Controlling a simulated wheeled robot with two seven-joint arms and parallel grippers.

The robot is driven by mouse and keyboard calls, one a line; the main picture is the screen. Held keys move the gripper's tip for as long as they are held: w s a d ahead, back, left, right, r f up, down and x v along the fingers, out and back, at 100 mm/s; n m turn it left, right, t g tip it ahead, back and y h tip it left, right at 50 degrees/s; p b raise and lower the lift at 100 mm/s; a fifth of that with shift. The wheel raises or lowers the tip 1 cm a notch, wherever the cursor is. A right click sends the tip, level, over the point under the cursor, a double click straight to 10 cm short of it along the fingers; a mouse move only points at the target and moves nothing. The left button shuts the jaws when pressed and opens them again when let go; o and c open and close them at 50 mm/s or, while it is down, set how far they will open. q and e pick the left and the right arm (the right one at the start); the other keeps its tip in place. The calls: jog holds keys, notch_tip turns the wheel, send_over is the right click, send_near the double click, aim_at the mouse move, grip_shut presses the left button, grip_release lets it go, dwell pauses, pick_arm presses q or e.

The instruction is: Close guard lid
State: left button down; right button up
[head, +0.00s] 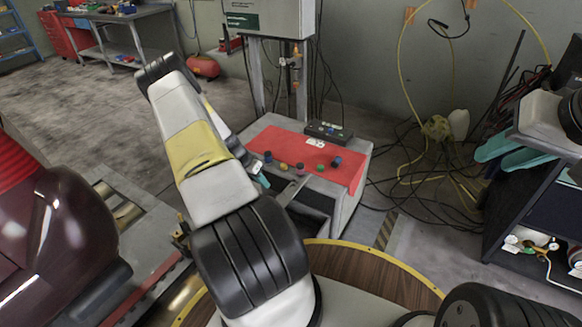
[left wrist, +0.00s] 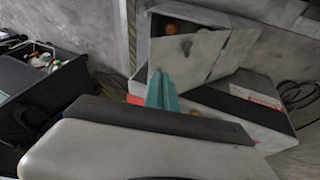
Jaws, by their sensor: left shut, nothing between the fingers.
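The grey console (head: 352,203) stands mid-floor with a red top (head: 300,150) and a row of small coloured knobs. A dark opening shows in its near side, with a thin grey plate (head: 291,191) slanting beside it. In the left wrist view a grey panel (left wrist: 205,52), which looks like the guard lid, stands tilted at an open grey box; its hinge is not clear. My left gripper (head: 262,181) is shut and empty beside the console; its teal fingers (left wrist: 162,92) appear just in front of the panel, contact unclear. My right gripper (head: 491,160) is open and empty, far right.
A black control box (head: 328,131) sits at the back of the console top. A dark shelf cart (head: 535,205) stands at the right. Cables and a yellow hose lie on the floor between. A dark red glossy body (head: 65,235) is at the left.

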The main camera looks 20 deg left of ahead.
pick_arm(q)
send_near(285, 206)
notch_tip(285, 206, down, 3)
jog(key=w+a, duration=0.1)
jog(key=w, duration=0.1)
jog(key=shift+d+f, duration=1)
jog(key=shift+d, duration=0.05)
jog(key=shift+d+f, duration=0.3)
jog(key=shift+d, duration=0.1)
